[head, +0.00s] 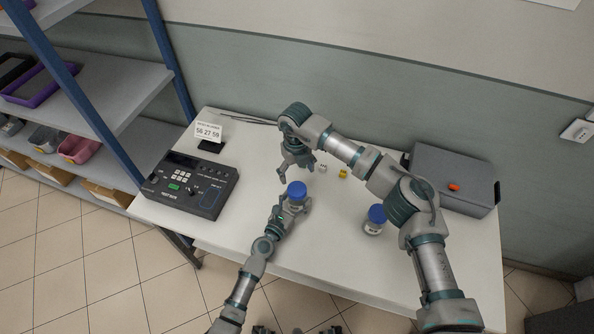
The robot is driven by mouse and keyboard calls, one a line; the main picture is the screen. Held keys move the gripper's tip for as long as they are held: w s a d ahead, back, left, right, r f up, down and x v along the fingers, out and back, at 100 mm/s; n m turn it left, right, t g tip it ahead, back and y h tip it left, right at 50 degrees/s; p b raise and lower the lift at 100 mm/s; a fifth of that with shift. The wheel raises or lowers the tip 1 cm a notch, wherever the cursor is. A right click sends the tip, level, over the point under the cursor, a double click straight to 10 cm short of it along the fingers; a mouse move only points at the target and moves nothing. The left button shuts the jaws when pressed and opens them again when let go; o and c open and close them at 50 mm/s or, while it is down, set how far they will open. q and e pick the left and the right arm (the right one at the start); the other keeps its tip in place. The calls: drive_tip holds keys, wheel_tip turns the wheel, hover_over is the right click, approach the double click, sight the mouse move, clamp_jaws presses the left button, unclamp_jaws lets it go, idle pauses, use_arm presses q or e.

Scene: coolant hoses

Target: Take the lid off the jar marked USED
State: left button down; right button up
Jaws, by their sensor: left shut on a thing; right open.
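A jar with a blue lid (297,190) stands near the middle of the table, its body mostly hidden by my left gripper. My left gripper (294,204) is shut on this jar from the front. My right gripper (297,172) is open and empty, just behind the blue lid in the picture, with its fingers pointing down; I cannot tell its height above the lid. A second jar (373,228) with a blue lid (377,213) and a pale label stands to the right. I cannot read the marking on either jar.
A dark control box (187,186) and a small display sign (208,132) are at the left of the table (330,262). Small yellow (343,174) and pale (323,169) pieces lie behind the jars. A grey case (451,178) stands at the back right, beyond my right arm.

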sight(298, 188)
wheel_tip(298, 188, down, 8)
drive_tip(key=shift+d, duration=0.1)
idle(0.4)
drive_tip(key=c, duration=1.2)
drive_tip(key=shift+n, duration=0.4)
drive_tip(key=shift+s+r, duration=0.15)
use_arm(q)
drive_tip(key=shift+a, duration=0.1)
use_arm(e)
drive_tip(key=shift+r, duration=0.1)
drive_tip(key=shift+r, duration=1)
